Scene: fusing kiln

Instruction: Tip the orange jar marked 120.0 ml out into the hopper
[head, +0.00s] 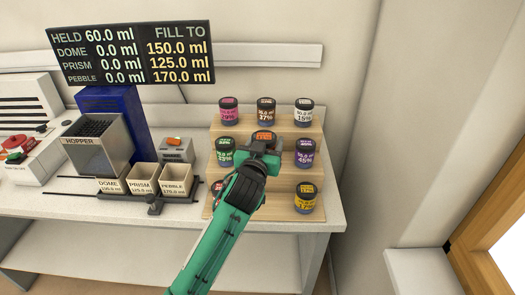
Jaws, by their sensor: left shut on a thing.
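My left gripper (264,148) reaches over the stepped jar rack and is shut on the orange-labelled jar (264,135) in the middle of the rack. The gripper hides the lower part of this jar, and its ml marking cannot be read. The hopper (85,142) is a grey open-topped box at the left of the bench, with dark grains or a grille in its mouth. My right gripper is not in view.
Several other jars stand on the wooden rack (285,198), including a purple one (304,153) and a green one (226,152). DOME, PRISM and PEBBLE bins (176,180) stand between hopper and rack. The display (138,52) reads HELD 60.0 ml.

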